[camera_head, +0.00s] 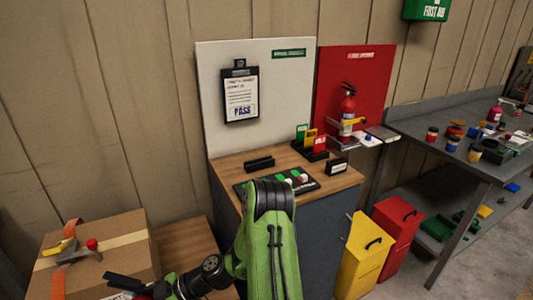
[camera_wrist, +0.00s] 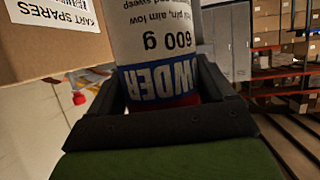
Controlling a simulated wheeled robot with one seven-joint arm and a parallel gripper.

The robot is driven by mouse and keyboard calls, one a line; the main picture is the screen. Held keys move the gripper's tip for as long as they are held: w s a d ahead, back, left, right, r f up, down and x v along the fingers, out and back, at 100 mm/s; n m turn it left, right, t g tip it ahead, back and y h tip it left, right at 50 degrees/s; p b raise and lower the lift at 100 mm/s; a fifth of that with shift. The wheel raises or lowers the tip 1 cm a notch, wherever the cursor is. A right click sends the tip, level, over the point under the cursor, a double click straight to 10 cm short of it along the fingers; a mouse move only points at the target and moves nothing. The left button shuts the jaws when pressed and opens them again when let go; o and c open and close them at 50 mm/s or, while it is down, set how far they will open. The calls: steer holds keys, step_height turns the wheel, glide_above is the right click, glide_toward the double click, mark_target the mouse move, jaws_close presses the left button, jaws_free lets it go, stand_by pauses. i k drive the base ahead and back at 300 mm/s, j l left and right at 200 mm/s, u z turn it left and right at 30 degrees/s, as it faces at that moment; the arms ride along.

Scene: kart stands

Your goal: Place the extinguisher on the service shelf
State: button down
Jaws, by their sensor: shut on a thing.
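My gripper (camera_wrist: 168,95) is shut on an extinguisher (camera_wrist: 155,45), a white-labelled cylinder reading "600 g" and "POWDER" with some red at its near end. Its far end is cut off by the frame. In the head view my gripper (camera_head: 135,287) is at the bottom left, beside the cardboard box; the held extinguisher cannot be made out there. Another red extinguisher (camera_head: 347,112) stands upright in a bracket before the red board. A small red one (camera_head: 495,114) stands on the grey bench (camera_head: 420,122). The bench has a lower shelf (camera_head: 435,198); I cannot tell which surface is the service shelf.
A cardboard box (camera_head: 125,245) with an orange strap and tools is at lower left. The wooden counter (camera_head: 225,168) carries a switch panel and card holders. Yellow (camera_head: 362,258) and red (camera_head: 397,228) bins stand on the floor. Cans and tools crowd the grey bench.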

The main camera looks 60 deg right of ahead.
mark_target(388, 135)
steer(key=k+l, duration=0.2)
steer(key=l, duration=0.3)
steer(key=k+l, duration=0.15)
steer(key=l, duration=0.35)
steer(key=k+l, duration=0.2)
steer(key=l, duration=0.3)
steer(key=k+l, duration=0.2)
steer(key=l, duration=0.25)
steer(key=k+l, duration=0.2)
steer(key=l, duration=0.3)
steer(key=k+l, duration=0.15)
steer(key=l, duration=0.35)
steer(key=k+l, duration=0.2)
steer(key=l, duration=0.3)
steer(key=k+l, duration=0.2)
steer(key=l, duration=0.3)
